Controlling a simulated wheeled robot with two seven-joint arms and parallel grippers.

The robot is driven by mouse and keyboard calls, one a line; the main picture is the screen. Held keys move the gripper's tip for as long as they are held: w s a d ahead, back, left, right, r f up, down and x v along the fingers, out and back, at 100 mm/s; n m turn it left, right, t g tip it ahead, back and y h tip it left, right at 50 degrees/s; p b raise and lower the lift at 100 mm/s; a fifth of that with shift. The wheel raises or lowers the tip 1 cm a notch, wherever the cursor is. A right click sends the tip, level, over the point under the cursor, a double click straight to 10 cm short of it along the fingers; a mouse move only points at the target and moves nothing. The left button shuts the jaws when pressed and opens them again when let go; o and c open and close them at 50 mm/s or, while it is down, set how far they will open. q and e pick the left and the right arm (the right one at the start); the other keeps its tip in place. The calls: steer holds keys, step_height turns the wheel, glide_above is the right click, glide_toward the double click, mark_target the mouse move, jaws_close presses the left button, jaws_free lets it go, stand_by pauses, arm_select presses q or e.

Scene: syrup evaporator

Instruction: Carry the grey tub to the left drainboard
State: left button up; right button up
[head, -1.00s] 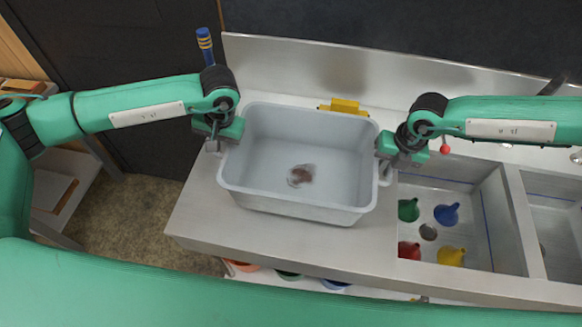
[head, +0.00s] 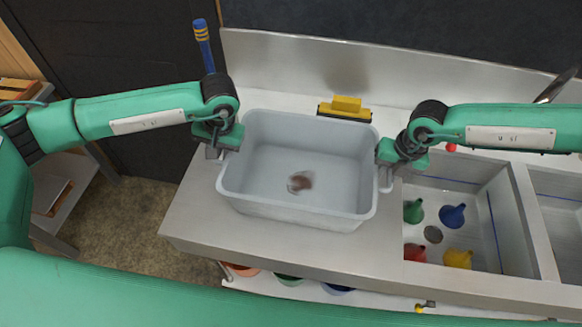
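The grey tub (head: 295,207) is over the left drainboard (head: 205,215), left of the sink basins. The fingertips are partly hidden by the gripper bodies.
A yellow-and-black object (head: 345,108) stands right behind the tub, near the back wall panel. The basin (head: 470,205) to the right holds green, blue, red and yellow funnels. A blue-handled tool (head: 203,45) rises behind my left wrist. Coloured items sit on a shelf below the front edge.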

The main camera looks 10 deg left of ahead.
arm_select(q)
steer(key=shift+o, duration=0.4)
steer(key=shift+r, duration=0.15)
arm_select(e)
steer(key=shift+o, duration=0.4)
steer(key=shift+s+r, duration=0.1)
steer(key=shift+r, duration=0.05)
steer(key=shift+r, duration=0.2)
arm_select(q)
steer(key=v, duration=1.2)
arm_select(e)
step_height(320, 180, up, 11)
steer(key=d, duration=0.2)
steer(key=shift+r, duration=0.15)
arm_select(q)
steer(key=shift+s, duration=0.1)
